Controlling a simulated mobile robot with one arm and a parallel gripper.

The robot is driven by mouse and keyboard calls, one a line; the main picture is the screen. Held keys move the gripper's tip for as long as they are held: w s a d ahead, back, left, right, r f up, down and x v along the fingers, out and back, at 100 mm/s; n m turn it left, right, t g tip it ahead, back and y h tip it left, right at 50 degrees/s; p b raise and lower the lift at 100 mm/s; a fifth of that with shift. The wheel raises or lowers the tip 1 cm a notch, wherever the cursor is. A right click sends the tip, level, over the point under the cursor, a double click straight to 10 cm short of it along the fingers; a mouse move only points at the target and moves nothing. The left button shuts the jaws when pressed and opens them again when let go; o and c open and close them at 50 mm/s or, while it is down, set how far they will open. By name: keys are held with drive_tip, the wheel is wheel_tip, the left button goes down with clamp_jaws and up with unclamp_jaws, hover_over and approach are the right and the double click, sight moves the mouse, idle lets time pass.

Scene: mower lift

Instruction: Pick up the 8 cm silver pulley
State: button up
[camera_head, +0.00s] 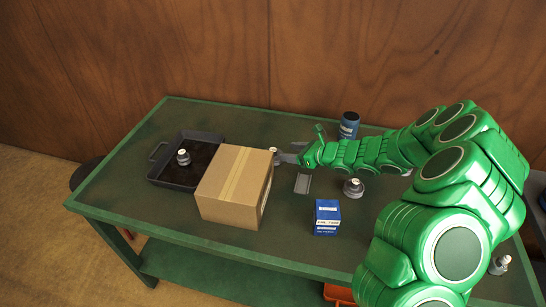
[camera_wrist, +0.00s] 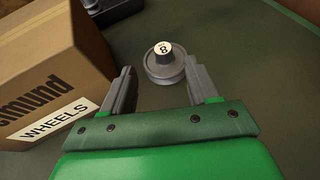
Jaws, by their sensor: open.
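The silver pulley (camera_wrist: 164,66) marked 8 stands upright on the table in the wrist view, its white-topped hub facing up. It lies just ahead of and between the tips of my gripper (camera_wrist: 160,74), nearer the right finger. The gripper is open and empty; I cannot tell whether the right finger touches the pulley. In the head view only a small part of this pulley (camera_head: 274,150) shows, beside the cardboard box's far right corner, with my gripper (camera_head: 287,157) close to its right.
A cardboard box (camera_head: 231,197) labelled "WHEELS" stands close left of my gripper. A dark tray (camera_head: 160,166) holds another pulley (camera_head: 183,157). More pulleys stand right (camera_head: 353,189) and far right (camera_head: 499,265). Blue boxes (camera_head: 327,217), a grey block (camera_head: 303,183) and a blue can (camera_head: 349,124) share the green table (camera_head: 200,231).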

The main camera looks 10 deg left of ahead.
sight(277, 156)
drive_tip(key=shift+f+x, duration=0.15)
drive_tip(key=shift+x, duration=1.7)
drive_tip(key=shift+f+x, duration=0.2)
drive_tip(key=shift+x, duration=1.6)
drive_tip(key=shift+w+d, duration=0.15)
drive_tip(key=shift+d, duration=0.05)
clamp_jaws()
